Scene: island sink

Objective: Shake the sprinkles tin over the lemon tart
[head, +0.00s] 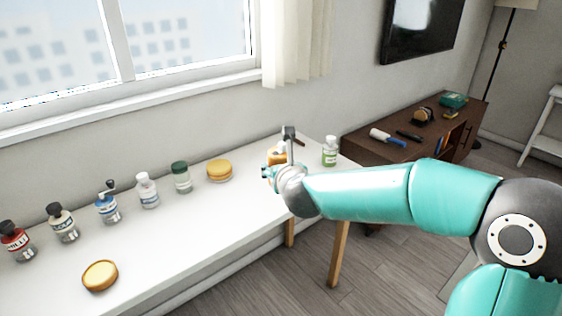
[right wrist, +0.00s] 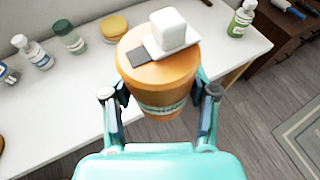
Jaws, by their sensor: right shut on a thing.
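The lemon tart (head: 100,275), a round pale-yellow tart with a browned crust, lies near the front edge of the white table. My right gripper (right wrist: 158,104) is shut around an orange round container with a pale label band, apparently the sprinkles tin (right wrist: 165,78). Its top bears a white block on a white square and a grey patch. The label is unreadable. In the head view, the tin (head: 277,155) shows partly behind my right gripper (head: 268,174), at the table's right end, far from the tart. My left gripper is not in view.
Along the back of the white table (head: 190,235) stand several bottles, including a red-labelled one (head: 17,240) and a green-capped jar (head: 181,177), and a round yellow cake (head: 219,171). A green bottle (head: 330,151) stands at the right end. The table's front middle is clear.

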